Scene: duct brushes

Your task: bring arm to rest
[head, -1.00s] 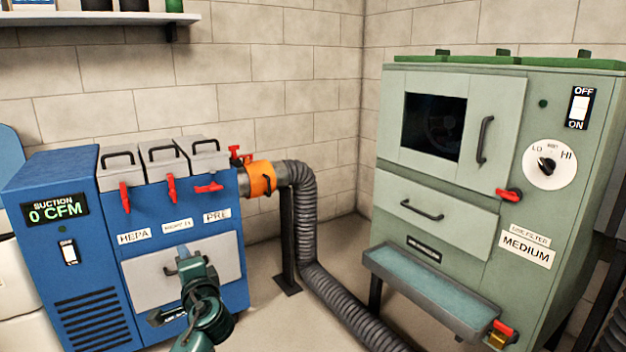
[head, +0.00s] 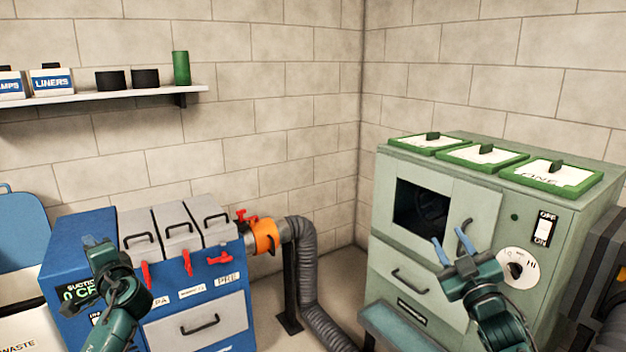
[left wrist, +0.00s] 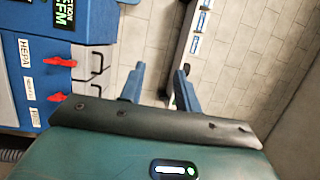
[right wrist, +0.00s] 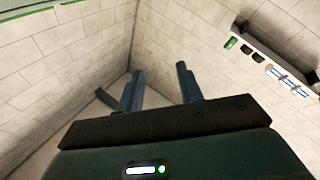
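My left gripper (head: 104,262) is raised in front of the blue suction unit (head: 72,243), at the lower left of the head view. In the left wrist view its two fingers (left wrist: 159,80) stand apart with nothing between them. My right gripper (head: 451,248) is raised in front of the pale green cabinet (head: 400,258). In the right wrist view its fingers (right wrist: 159,80) are apart and empty, with bare wall and floor beyond. In the head view I cannot tell whether either gripper touches what is behind it.
A black ribbed hose (head: 305,265) with an orange collar (head: 265,236) leaves the blue unit. A shelf (head: 110,94) with containers hangs on the left wall. Green-framed filters (head: 485,155) lie on the cabinet top. The cabinet's blue-grey ledge (head: 405,330) juts forward.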

